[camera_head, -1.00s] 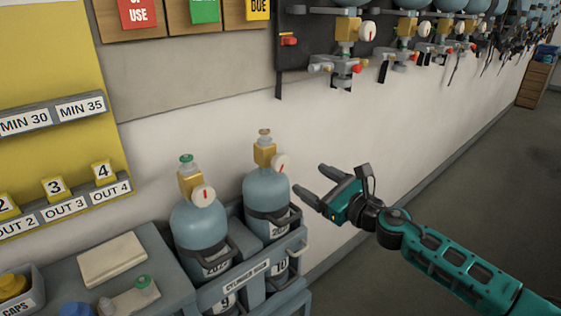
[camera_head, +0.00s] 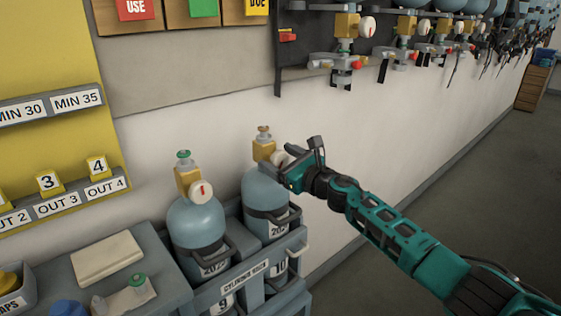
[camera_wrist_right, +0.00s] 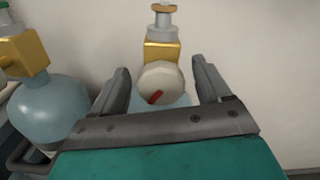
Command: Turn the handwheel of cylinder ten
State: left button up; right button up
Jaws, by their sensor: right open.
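Cylinder ten (camera_head: 262,189) is the right-hand blue cylinder in the rack, with a yellow valve block (camera_head: 263,150) on top. My left gripper is out of view.
A grey bench (camera_head: 165,290) is at lower left. The white wall is close behind; the floor to the right is clear.

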jog(key=shift+c, duration=0.2)
jog(key=c, duration=0.9)
jog(key=shift+m, duration=0.3)
